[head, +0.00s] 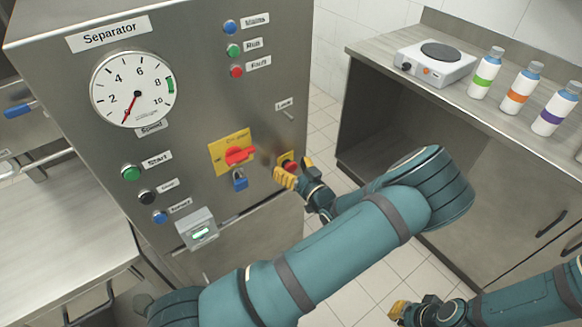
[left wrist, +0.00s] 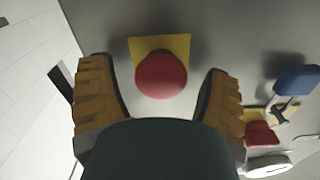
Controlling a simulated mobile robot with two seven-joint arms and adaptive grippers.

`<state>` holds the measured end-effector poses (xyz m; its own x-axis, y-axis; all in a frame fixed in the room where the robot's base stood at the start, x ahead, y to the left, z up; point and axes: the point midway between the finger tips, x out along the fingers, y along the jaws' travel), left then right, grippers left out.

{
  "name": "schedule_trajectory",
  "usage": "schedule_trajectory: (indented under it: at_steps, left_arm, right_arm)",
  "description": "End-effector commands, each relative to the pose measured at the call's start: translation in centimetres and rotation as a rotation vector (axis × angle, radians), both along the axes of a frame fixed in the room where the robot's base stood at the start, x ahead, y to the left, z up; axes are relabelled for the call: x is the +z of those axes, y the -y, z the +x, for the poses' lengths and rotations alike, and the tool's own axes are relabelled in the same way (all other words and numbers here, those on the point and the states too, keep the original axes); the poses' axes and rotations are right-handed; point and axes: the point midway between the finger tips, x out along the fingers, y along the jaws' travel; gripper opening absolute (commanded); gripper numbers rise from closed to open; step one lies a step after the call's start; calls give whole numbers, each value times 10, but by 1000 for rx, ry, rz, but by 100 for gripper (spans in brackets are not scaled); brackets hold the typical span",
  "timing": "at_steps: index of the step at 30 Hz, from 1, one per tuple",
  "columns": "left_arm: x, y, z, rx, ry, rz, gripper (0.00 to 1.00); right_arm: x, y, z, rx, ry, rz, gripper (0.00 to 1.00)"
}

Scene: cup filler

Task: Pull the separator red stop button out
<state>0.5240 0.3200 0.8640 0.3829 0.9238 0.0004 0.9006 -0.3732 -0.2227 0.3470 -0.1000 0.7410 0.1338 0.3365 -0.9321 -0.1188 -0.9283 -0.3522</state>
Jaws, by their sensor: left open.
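The red stop button (head: 289,165) sits on a yellow plate on the front of the grey separator cabinet, right of the red rotary switch. In the left wrist view the round red button (left wrist: 161,76) stands between my left gripper's spread yellow fingers, with visible space on both sides. My left gripper (head: 293,168) is open at the button and partly covers it in the head view. In the left wrist view the fingertips (left wrist: 155,82) do not touch the button. My right gripper (head: 412,308) is at the bottom right, far from the panel; its finger state is unclear.
A red rotary switch on a yellow plate (head: 218,155) with a blue padlock (head: 240,182) is left of the button. A counter with a hotplate (head: 434,62) and bottles (head: 522,86) stands right.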

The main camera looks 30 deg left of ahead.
Motion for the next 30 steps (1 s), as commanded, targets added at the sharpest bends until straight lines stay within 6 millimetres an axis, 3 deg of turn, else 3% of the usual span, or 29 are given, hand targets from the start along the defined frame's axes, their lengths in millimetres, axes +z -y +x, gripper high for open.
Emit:
schedule_trajectory:
  at_steps: [4, 5, 11, 24, 25, 26, 27, 28, 30]
  left_arm:
    - [0, 0, 0, 0, 0, 0, 78]
    - [0, 0, 0, 0, 0, 0, 71]
    - [0, 0, 0, 0, 0, 0, 2]
    - [-1, 11, -5, -1, -1, -2, 1]
    - [-1, 11, -5, -1, -1, -2, 1]
    - [-1, 12, -5, -1, -1, -2, 54]
    - [-1, 12, -5, -1, -1, -2, 68]
    - [-1, 12, -5, -1, -1, -2, 78]
    - [-1, 11, -5, -1, -1, -2, 78]
  right_arm:
    - [0, 0, 0, 0, 0, 0, 0]
    - [0, 0, 0, 0, 0, 0, 0]
    - [0, 0, 0, 0, 0, 0, 0]
    - [0, 0, 0, 0, 0, 0, 0]
    - [0, 0, 0, 0, 0, 0, 0]
    - [0, 0, 0, 0, 0, 0, 0]
    - [0, 0, 0, 0, 0, 0, 0]
    - [0, 0, 0, 0, 0, 0, 0]
    - [0, 0, 0, 0, 0, 0, 0]
